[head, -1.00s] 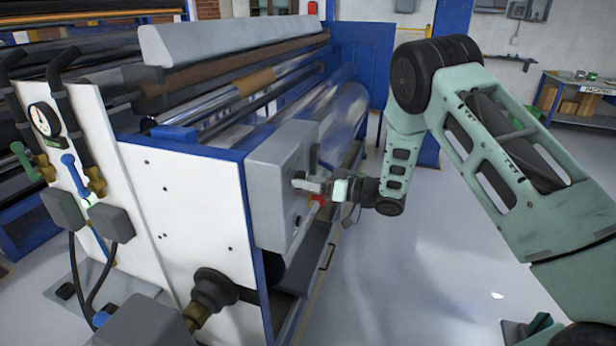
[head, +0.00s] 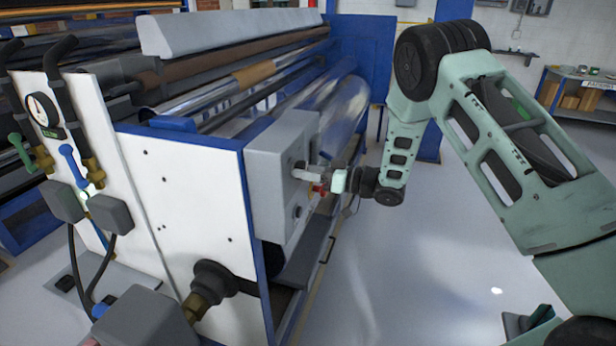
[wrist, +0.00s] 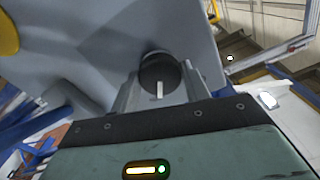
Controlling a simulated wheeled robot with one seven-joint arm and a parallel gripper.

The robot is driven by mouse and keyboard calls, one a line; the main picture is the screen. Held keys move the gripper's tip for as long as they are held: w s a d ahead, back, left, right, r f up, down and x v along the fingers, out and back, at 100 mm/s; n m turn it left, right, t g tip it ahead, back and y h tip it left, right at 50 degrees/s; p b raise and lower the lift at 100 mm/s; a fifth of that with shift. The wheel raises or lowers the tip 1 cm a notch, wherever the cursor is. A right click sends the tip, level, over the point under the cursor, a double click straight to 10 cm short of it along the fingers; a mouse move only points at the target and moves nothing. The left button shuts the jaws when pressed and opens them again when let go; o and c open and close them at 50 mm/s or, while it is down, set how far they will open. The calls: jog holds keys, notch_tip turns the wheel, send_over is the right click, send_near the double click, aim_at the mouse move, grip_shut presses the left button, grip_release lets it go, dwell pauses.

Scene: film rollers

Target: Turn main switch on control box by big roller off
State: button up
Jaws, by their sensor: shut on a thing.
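The grey control box (head: 283,185) is fixed to the near end of the big roller machine. The main switch, a dark round knob with a white mark (wrist: 159,68), shows in the wrist view on the box's grey face. My gripper (head: 303,171) is at the box face in the head view. In the wrist view my gripper (wrist: 159,82) has one finger on each side of the knob and is shut on it. The white mark lies between the fingers, pointing toward the palm. In the head view the gripper hides the knob.
The big roller (head: 340,115) extends behind the box. A small round dark control (head: 298,212) sits lower on the box. A yellow part (wrist: 8,35) shows at the wrist view's upper left.

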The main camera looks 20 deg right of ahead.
jog(key=n+b, duration=1.2)
jog(key=b, duration=0.8)
jog(key=shift+f+n, duration=0.15)
jog(key=shift+n, duration=0.25)
jog(key=shift+b, duration=0.4)
jog(key=o, duration=1)
